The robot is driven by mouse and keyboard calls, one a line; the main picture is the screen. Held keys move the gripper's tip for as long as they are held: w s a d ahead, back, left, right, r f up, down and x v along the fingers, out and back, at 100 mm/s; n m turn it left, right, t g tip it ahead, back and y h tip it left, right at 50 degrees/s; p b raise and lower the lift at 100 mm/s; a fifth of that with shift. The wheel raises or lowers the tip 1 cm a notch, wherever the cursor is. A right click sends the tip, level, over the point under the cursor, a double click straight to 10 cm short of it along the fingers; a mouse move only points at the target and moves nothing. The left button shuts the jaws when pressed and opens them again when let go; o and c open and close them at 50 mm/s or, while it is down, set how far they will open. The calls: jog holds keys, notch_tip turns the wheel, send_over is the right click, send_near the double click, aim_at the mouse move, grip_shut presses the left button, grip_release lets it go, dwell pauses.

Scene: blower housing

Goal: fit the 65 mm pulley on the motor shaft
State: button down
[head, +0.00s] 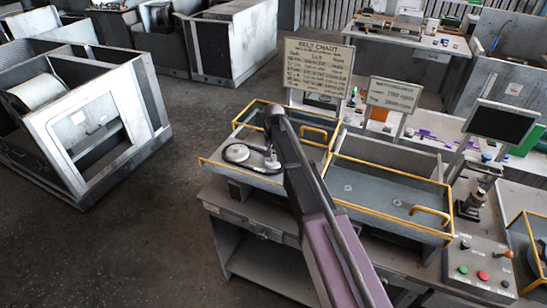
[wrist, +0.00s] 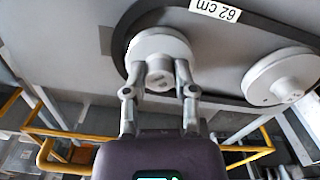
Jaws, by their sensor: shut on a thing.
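My gripper (wrist: 158,85) is shut on a light grey pulley (wrist: 160,47), with a finger on each side of its hub. No size mark on this pulley is readable, so I cannot tell if it is the 65 mm one. In the head view my gripper (head: 272,163) is over the left yellow-railed tray (head: 285,183), small and partly hidden by my arm. A second grey pulley (wrist: 282,77) is to the right in the wrist view. A black belt labelled 62 cm (wrist: 262,22) curves behind the held pulley. I cannot make out the motor shaft.
A second yellow-railed tray (head: 385,195) holds a few small parts. A belt chart sign (head: 318,68) and a smaller sign (head: 394,95) stand behind the trays. A button panel (head: 482,268) is at the right. White-framed housings (head: 85,115) stand on the left; the floor between is clear.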

jog(key=shift+f, duration=0.4)
jog(key=shift+c, duration=1.7)
grip_release()
jog(key=shift+r, duration=0.2)
jog(key=shift+r+p, duration=1)
jog(key=shift+r, duration=0.1)
jog(key=shift+r, duration=0.15)
jog(key=shift+r+p, duration=2.4)
jog(key=shift+p, duration=0.15)
jog(key=shift+f, duration=0.1)
